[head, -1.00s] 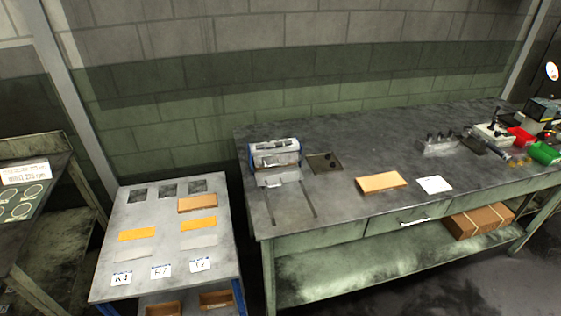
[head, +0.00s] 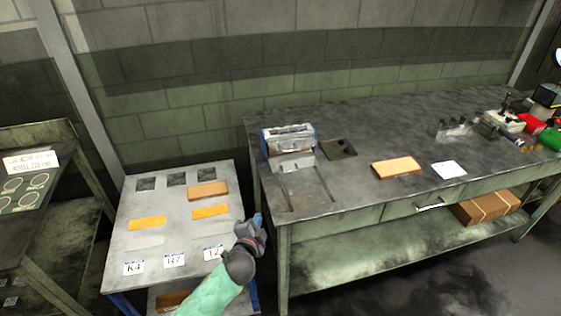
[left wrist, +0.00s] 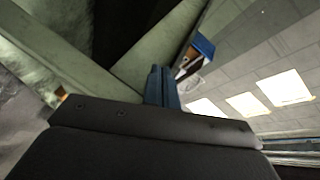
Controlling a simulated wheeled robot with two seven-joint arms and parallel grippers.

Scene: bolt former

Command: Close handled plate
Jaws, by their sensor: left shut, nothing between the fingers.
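A small machine (head: 288,138) with blue sides and a light metal body stands on the left part of the long workbench. A light metal plate (head: 291,163) extends from its front, low against the bench top; I take it for the handled plate. Its handle is too small to make out clearly. My left gripper (head: 257,219) is shut and empty, in front of the bench's left end, below and left of the plate and apart from it. Its closed fingers (left wrist: 163,86) also show in the left wrist view. My right gripper is out of view.
A small table (head: 185,238) with orange blocks and white labels stands left of the bench (head: 345,200), near my left arm. A dark square plate (head: 338,148), an orange block (head: 396,167) and a white card (head: 449,169) lie right of the machine.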

